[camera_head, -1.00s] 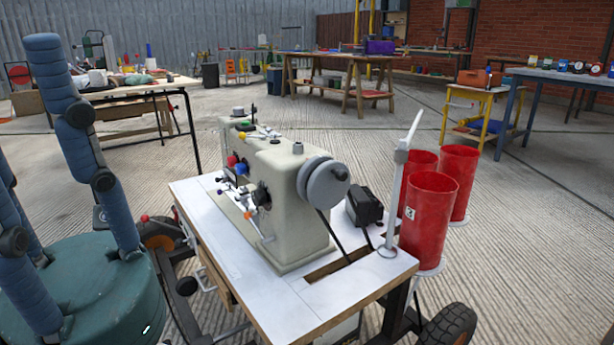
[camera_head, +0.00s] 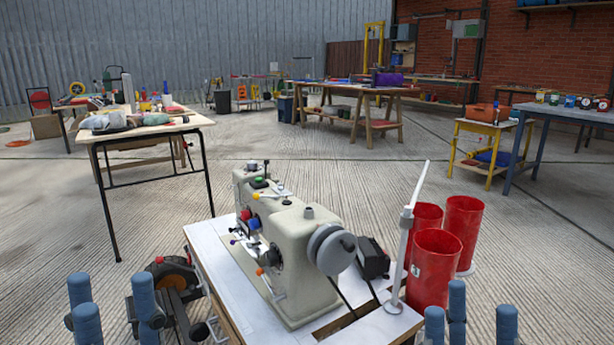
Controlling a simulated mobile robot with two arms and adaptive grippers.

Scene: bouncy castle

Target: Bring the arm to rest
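My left gripper (camera_head: 112,310) shows at the bottom left, with blue padded fingers pointing up and standing apart. It is open, with nothing between the fingers. It is left of the sewing machine table. My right gripper (camera_head: 480,320) shows at the bottom right, in front of the red cylinders. Its blue fingertips also point up, spread apart, with nothing between them. The palms and most of both arms are below the picture edge.
A white sewing table (camera_head: 222,262) with a beige sewing machine (camera_head: 305,262) stands close ahead. Red cylinders (camera_head: 437,262) stand at its right. A cluttered worktable (camera_head: 190,124) stands at the left, a wooden bench (camera_head: 345,90) farther back. Open concrete floor lies between.

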